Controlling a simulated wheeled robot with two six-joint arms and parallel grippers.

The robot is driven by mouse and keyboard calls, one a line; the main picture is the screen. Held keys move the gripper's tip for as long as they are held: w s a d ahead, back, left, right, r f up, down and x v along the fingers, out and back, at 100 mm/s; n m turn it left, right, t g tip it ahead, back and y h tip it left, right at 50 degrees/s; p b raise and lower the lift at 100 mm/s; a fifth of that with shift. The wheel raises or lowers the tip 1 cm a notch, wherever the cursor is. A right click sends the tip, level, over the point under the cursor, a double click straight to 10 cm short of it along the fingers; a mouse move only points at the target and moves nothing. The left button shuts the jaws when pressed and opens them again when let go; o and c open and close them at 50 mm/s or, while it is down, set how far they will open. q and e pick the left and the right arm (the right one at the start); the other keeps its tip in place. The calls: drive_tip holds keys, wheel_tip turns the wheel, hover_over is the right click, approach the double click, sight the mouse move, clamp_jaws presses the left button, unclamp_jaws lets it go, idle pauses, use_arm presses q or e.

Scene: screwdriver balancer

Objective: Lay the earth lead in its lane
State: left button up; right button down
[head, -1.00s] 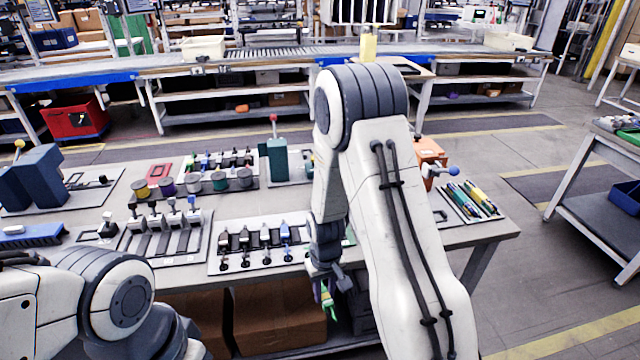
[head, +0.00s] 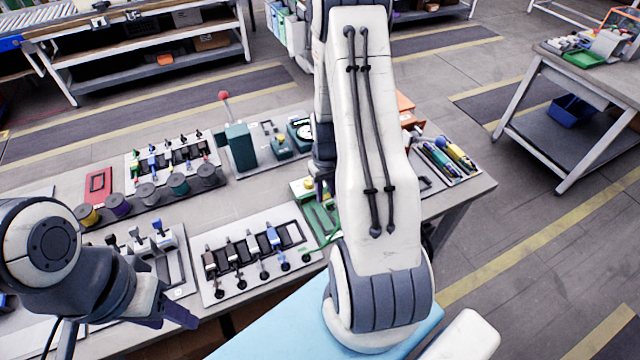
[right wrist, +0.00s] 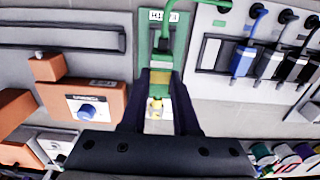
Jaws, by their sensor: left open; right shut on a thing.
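The earth lead, a green cable (right wrist: 192,42), runs over a narrow green board (right wrist: 165,30) with a white label in the right wrist view. My right gripper (right wrist: 160,84) is shut on the earth lead, with a yellow-green section between its fingers; the exact grip is small and partly hidden. I cannot tell whether the lead sits inside the lane. My left gripper (head: 168,308) is open at the table's front left, apart from the lead.
A white board (head: 225,285) with several clipped leads lies left of the green board. A blue clip (right wrist: 241,61) stands close to my right gripper. An orange box (right wrist: 85,104) with a blue knob is on its other side. A red-knobbed lever (head: 224,96) stands behind.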

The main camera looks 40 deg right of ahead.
wheel_tip(320, 180, down, 6)
drive_tip(key=b, duration=0.4)
drive_tip(key=shift+a+f+b, duration=0.1)
drive_tip(key=shift+b, duration=0.25)
drive_tip(key=shift+f+b, duration=0.4)
drive_tip(key=shift+f, duration=0.2)
drive_tip(key=shift+s, duration=0.15)
drive_tip(key=shift+f+b, duration=0.3)
drive_tip(key=shift+f, duration=0.3)
idle(0.5)
drive_tip(key=c, duration=0.6)
unclamp_jaws()
